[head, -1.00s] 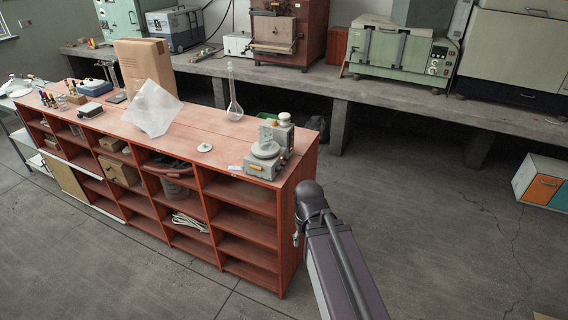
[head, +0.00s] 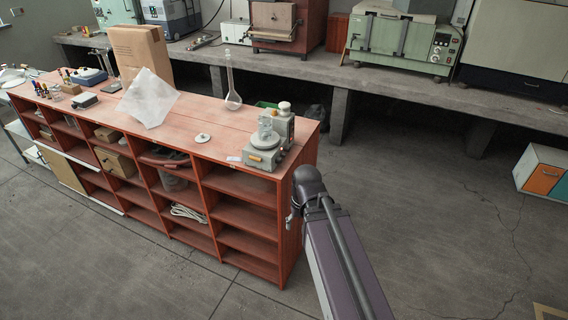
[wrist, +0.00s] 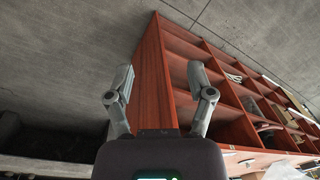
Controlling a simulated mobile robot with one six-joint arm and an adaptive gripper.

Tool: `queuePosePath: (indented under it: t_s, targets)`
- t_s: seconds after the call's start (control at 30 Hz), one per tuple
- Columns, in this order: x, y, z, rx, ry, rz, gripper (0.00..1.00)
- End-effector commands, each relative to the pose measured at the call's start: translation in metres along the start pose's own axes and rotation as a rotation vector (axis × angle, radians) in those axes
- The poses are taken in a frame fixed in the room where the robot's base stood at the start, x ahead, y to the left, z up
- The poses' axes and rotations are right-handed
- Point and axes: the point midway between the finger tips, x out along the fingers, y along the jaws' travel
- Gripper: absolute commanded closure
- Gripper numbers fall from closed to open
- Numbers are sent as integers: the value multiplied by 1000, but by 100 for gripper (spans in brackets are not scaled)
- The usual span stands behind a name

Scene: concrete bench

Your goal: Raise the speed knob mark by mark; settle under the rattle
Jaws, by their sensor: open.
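A small grey machine (head: 264,156) stands on the near right end of the red wooden shelf unit's top. It has a round plate with a clear glass-like vessel above it, and a small orange spot low on its front. Whether that spot is the speed knob, and any marks, are too small to tell. My gripper (wrist: 162,88) is open and empty in the wrist view, its two fingers spread in front of the shelf unit's end panel. In the head view my arm ends beside the unit's right end, apart from the machine; the fingers are hardly visible there.
The red shelf unit (head: 240,217) has open compartments in front. On its top are a long-necked flask (head: 232,98), a white disc (head: 203,138), a translucent sheet (head: 148,98) and a cardboard box (head: 141,53). A concrete bench (head: 400,85) with equipment runs behind.

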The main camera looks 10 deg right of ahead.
Motion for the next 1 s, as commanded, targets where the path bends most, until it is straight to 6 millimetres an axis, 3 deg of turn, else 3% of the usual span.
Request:
queuePosePath:
  t_s: [0.3,0.53,0.77,1.0]
  targets:
    - [33,-9,-48,285,17,-324,31]
    - [39,-5,-95,559,-1,-644,31]
    - [29,17,-142,814,-57,-976,31]
    - [7,60,-185,1033,-156,-1319,31]
